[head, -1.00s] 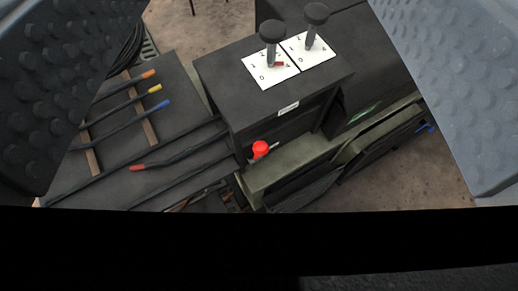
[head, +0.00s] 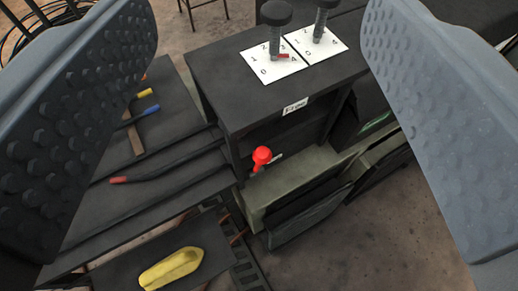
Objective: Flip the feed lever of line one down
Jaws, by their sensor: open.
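A lever with a round red knob (head: 262,156) stands at the front of the black cabinet (head: 222,85), low in a recess under a small white label (head: 295,106). The label's text is too small to read surely. The red knob points up and toward me. My gripper (head: 258,150) is open, with one grey studded finger at the left and one at the right. The red knob lies between the fingers in the picture, farther off, and neither finger touches it.
Two black-knobbed selectors (head: 275,15) (head: 324,18) stand on white numbered plates on the cabinet top. A yellow object (head: 172,268) lies at the bottom left. Bare floor (head: 370,240) shows at the lower right.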

